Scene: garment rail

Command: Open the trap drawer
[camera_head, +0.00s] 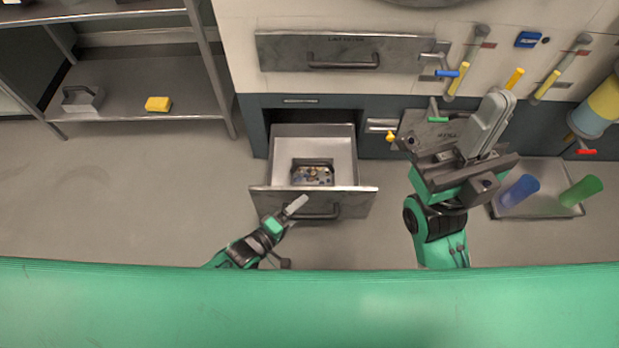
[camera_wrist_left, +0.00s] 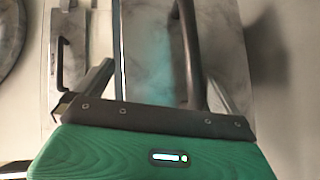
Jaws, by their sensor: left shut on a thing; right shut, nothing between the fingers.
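The trap drawer (camera_head: 262,202) is a grey metal drawer low in the cabinet. It stands pulled out, and its inside shows a small recess with debris-like bits (camera_head: 312,175). Its bar handle (camera_head: 325,212) is on the front face. My left gripper (camera_head: 296,206) is at the left part of this handle and shut on it. In the left wrist view the dark handle bar (camera_wrist_left: 190,45) runs between the fingers of my left gripper (camera_wrist_left: 155,90). My right gripper (camera_head: 489,122) is shut and empty, raised in front of the cabinet to the right of the drawer.
A shut upper drawer (camera_head: 280,52) with a bar handle is above. Pipes with coloured valve levers (camera_head: 447,73) are at the right. A floor tray (camera_head: 540,213) holds a blue (camera_head: 519,190) and a green cylinder (camera_head: 580,191). A shelf (camera_head: 195,95) with a yellow block (camera_head: 158,104) stands left.

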